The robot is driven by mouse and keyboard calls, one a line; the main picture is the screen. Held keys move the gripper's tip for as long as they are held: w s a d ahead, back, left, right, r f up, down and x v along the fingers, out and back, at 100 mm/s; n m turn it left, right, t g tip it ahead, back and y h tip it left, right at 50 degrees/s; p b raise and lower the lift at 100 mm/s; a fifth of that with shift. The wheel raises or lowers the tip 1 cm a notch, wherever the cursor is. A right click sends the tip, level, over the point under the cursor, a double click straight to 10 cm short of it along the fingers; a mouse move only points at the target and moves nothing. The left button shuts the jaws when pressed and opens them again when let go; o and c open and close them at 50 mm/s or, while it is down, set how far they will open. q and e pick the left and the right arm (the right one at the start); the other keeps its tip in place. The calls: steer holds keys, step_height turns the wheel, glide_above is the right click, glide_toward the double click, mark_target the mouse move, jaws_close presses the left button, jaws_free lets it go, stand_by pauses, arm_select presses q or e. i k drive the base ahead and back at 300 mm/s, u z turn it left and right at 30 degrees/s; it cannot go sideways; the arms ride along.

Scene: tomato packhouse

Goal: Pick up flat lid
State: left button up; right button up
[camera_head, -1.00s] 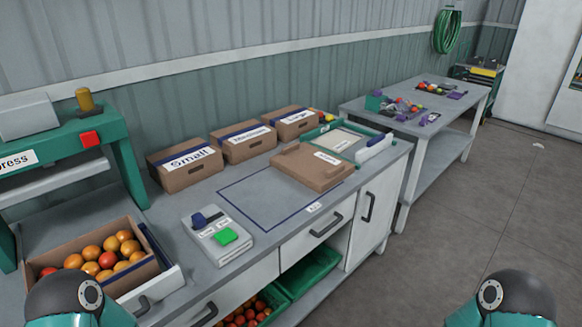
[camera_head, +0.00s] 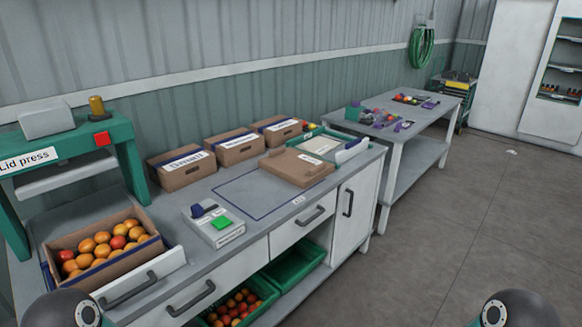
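A flat brown cardboard lid (camera_head: 297,167) lies on the grey bench top. It sits at the right of the blue-outlined area, in front of the green-framed tray. A small white label shows at its far right edge. Neither of my grippers shows in the head view; only rounded dark parts of my arms show at the bottom left and bottom right corners, well apart from the lid.
Three cardboard boxes (camera_head: 234,147) stand along the wall. A green lid press (camera_head: 117,135) and an open box of tomatoes (camera_head: 60,243) are at the left. A white device with a green button (camera_head: 222,223) stands near the bench front.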

mark_target(302, 170)
steer(key=z, duration=0.3)
steer(key=i, duration=0.65)
steer(key=u, duration=2.6)
steer(key=i, duration=0.2)
steer(key=z, duration=3.4)
